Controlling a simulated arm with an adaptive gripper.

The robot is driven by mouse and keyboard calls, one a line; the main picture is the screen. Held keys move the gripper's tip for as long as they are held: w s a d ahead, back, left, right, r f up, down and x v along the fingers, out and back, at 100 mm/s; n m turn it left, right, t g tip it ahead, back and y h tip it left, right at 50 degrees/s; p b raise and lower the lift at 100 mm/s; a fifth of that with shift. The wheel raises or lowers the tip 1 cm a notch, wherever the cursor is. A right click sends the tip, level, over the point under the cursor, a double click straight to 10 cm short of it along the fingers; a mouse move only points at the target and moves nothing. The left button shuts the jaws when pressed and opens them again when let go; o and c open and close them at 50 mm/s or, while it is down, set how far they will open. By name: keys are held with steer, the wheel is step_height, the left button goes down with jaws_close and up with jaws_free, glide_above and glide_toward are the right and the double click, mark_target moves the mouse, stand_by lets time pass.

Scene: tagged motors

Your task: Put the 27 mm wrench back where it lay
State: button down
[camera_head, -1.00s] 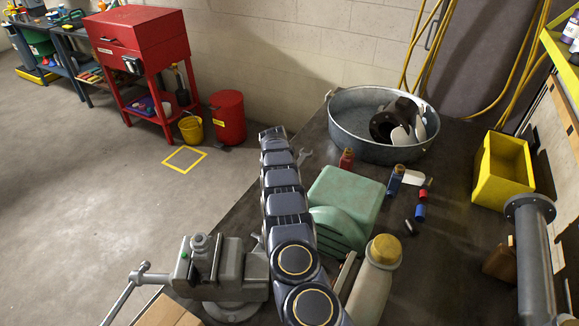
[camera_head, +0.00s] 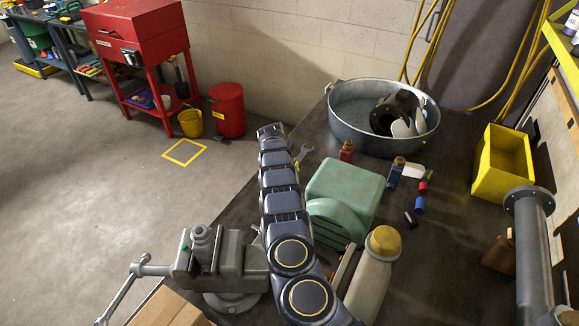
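A grey metal wrench (camera_head: 303,152) shows in part just right of the far end of my arm. Its open jaw is visible, and its lower part runs behind my arm. Its size marking cannot be read. I cannot tell whether it lies on the dark bench top (camera_head: 313,133) or is held. My gripper is hidden behind my own arm links, so its fingers and their state do not show.
A green motor (camera_head: 345,190) stands right of my arm. A vise (camera_head: 225,258) and a capped bottle (camera_head: 370,280) are near. A yellow bin (camera_head: 502,165) stands right.

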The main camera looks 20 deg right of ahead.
steer(key=shift+f, duration=0.3)
stand_by(0.9)
steer(key=shift+f, duration=0.4)
steer(key=c, duration=1.1)
jaws_free()
